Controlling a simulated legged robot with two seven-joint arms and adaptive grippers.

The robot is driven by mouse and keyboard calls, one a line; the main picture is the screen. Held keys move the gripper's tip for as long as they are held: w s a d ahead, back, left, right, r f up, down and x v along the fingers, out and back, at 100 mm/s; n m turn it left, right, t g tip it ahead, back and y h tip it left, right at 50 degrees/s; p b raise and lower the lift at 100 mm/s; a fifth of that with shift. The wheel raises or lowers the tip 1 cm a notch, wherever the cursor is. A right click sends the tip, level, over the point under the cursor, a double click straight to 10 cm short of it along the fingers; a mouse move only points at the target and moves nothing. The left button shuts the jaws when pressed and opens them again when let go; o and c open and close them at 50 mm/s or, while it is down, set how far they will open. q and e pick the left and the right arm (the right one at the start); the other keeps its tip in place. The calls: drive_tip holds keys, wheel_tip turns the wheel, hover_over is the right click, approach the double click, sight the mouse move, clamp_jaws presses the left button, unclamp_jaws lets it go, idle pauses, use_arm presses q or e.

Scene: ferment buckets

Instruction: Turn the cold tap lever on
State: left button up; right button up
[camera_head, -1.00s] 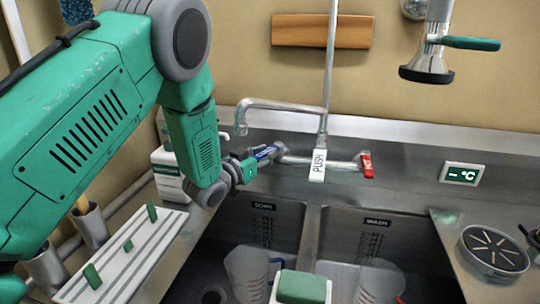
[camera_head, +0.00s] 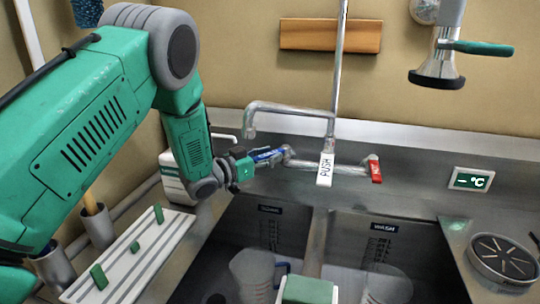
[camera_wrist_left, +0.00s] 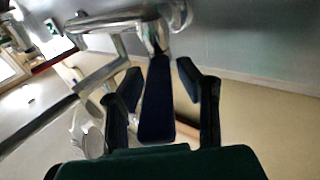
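The cold tap lever (camera_head: 268,155) is blue and sits at the left end of the chrome tap, pointing left toward my gripper. My left gripper (camera_head: 254,162) is at this lever. In the left wrist view the dark blue lever (camera_wrist_left: 157,105) stands between the two dark fingers of the left gripper (camera_wrist_left: 162,82), with a gap visible on the right side and a narrower one on the left. The fingers look open around it, not closed on it. The red lever (camera_head: 375,169) is at the tap's right end. My right gripper is not in view.
A white PUSH tag (camera_head: 325,169) hangs at the middle of the tap, below the spout (camera_head: 290,108). A double sink (camera_head: 318,240) with jugs lies below. A white ribbed rack (camera_head: 130,262) is on the left, a round drain-like dish (camera_head: 502,258) on the right.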

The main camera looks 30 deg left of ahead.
use_arm(q)
drive_tip(key=shift+w+f, duration=0.2)
drive_tip(key=shift+s+a+r, duration=0.15)
drive_tip(key=shift+s+a, duration=0.05)
drive_tip(key=shift+s, duration=0.2)
drive_tip(key=v, duration=1.1)
drive_tip(key=shift+a, duration=0.15)
